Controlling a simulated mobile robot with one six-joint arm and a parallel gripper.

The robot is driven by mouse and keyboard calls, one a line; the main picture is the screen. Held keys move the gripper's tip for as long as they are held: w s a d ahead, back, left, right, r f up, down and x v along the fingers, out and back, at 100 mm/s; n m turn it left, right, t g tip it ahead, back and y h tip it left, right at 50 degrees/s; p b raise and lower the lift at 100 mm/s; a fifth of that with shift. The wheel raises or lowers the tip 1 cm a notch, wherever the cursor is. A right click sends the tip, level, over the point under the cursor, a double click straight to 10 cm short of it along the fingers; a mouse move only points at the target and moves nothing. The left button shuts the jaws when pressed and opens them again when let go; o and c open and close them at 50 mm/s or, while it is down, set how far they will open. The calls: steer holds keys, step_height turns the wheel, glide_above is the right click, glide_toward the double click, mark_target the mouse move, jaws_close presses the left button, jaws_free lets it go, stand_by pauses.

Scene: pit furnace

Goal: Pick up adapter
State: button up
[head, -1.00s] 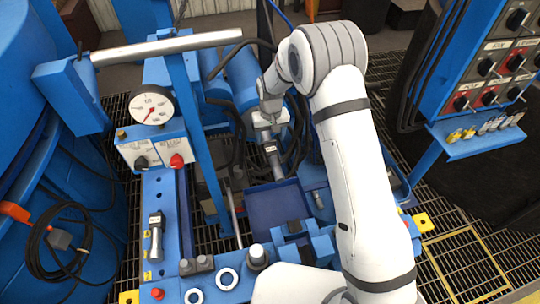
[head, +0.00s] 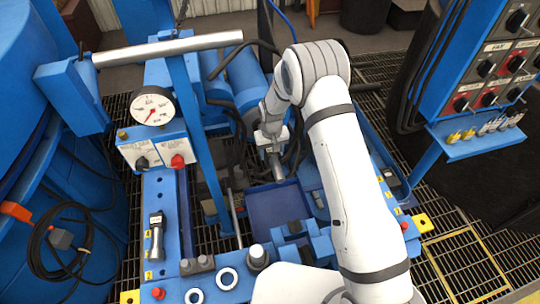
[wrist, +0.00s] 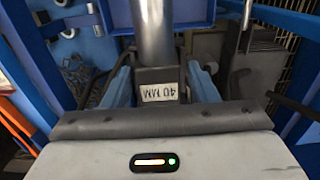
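The cylinder points away toward the top of the view. In the head view my gripper (head: 272,138) holds the adapter (head: 276,166) above or at the back edge of the blue tray (head: 275,205); the exact gap is unclear. A similar labelled piece (head: 157,236) lies on the left blue rail.
A gauge (head: 152,107) and switch box (head: 153,150) stand left of the arm. Blue cylinders and black hoses are behind the gripper. A blue post (head: 199,140) stands close left. A control panel (head: 500,65) is at the right. The tray floor looks clear.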

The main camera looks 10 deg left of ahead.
jaws_close()
steer(key=shift+r, duration=0.1)
stand_by(0.4)
steer(key=shift+w+a+r, duration=0.1)
steer(key=shift+r, duration=0.25)
step_height(320, 180, up, 9)
steer(key=shift+r, duration=0.15)
